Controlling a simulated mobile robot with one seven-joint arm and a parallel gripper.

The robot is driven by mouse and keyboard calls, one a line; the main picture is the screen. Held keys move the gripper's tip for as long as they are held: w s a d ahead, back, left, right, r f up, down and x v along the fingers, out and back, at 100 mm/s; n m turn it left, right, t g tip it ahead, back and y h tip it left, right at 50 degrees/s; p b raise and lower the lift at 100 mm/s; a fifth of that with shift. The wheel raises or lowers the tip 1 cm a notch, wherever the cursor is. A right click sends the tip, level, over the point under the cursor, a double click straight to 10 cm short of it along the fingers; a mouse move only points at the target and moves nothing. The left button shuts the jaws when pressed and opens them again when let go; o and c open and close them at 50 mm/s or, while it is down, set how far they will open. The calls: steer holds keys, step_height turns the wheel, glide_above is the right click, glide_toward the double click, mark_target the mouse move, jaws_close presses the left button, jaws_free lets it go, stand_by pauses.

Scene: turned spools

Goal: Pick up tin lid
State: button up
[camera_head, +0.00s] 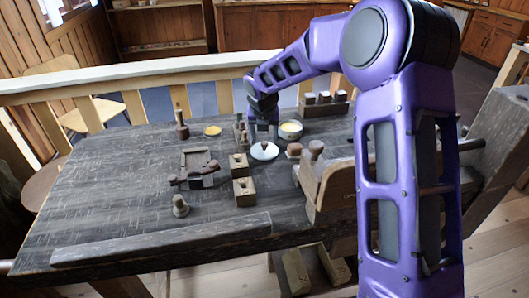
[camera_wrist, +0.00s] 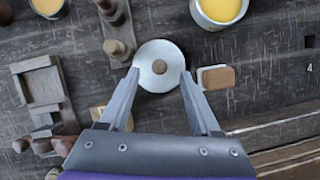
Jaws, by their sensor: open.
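The tin lid is a pale round disc with a small brown knob, lying on the dark workbench; I take it to be the white disc (camera_head: 264,151) near the bench's middle. It also shows in the wrist view (camera_wrist: 150,52). My gripper (camera_head: 264,136) points down over it. In the wrist view my gripper (camera_wrist: 160,74) is open, with a fingertip to the left and right of the knob, overlapping the disc's edges. The height gap between fingertips and lid cannot be told. A pale tin (camera_head: 290,130) with yellow contents stands beside it, behind and to the right.
A brown-topped block (camera_wrist: 217,78) lies close right of the lid. A wooden rack with pegs (camera_wrist: 115,25) stands close left. Wooden blocks (camera_head: 244,191) sit in front, and a wooden vise (camera_head: 330,180) at the front right. The bench's left part (camera_head: 110,190) is mostly clear.

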mark_target(265, 143)
steer(key=x, duration=0.3)
steer(key=shift+f+b, duration=0.2)
steer(key=shift+b, duration=0.1)
jaws_close()
